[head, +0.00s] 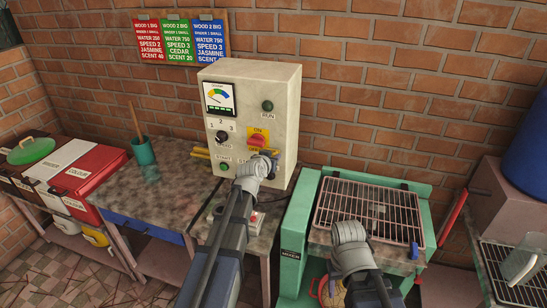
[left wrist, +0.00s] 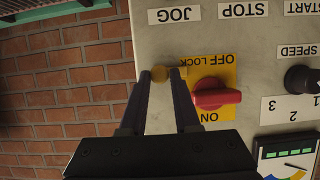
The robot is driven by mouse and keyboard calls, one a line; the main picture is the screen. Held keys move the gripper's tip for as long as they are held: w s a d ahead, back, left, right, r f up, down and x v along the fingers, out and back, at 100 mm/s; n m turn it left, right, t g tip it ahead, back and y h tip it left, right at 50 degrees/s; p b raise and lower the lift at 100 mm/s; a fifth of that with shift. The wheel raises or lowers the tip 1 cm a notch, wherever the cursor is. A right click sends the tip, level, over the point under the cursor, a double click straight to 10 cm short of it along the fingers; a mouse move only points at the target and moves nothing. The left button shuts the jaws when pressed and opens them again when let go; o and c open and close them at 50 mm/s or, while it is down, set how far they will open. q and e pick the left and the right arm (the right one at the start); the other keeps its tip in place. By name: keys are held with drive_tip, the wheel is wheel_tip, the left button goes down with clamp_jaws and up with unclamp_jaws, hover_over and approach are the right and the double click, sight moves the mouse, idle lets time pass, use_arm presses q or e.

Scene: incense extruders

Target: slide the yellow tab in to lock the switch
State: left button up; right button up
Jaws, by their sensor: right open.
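The red switch handle (head: 257,141) sits on a yellow plate on the front of the pale control box (head: 283,90). The left wrist view is upside down and shows the handle (left wrist: 216,96) lying sideways between the words ON and OFF LOCK. The yellow tab (left wrist: 159,75) sticks out beside the plate. My left gripper (left wrist: 160,74) has a fingertip on each side of the tab's knob; whether they press on it I cannot tell. In the head view my left gripper (head: 268,156) hides the tab. My right gripper (head: 350,236) is over the green mixer, its fingers hidden.
The green mixer (head: 297,222) with a wire grille (head: 372,207) stands right of the box. Yellow rods (head: 200,153) stick out at the box's left side. A teal cup (head: 143,151) stands on the left worktop, which is otherwise mostly clear.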

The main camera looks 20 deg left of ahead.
use_arm(q)
drive_tip(key=shift+o, duration=1.4)
drive_tip(key=shift+a, duration=0.35)
drive_tip(key=shift+o, duration=0.7)
drive_tip(key=shift+d, duration=0.15)
drive_tip(key=shift+s+r, duration=0.15)
drive_tip(key=shift+s, duration=0.25)
drive_tip(key=p+v, duration=0.3)
drive_tip(key=v, duration=0.4)
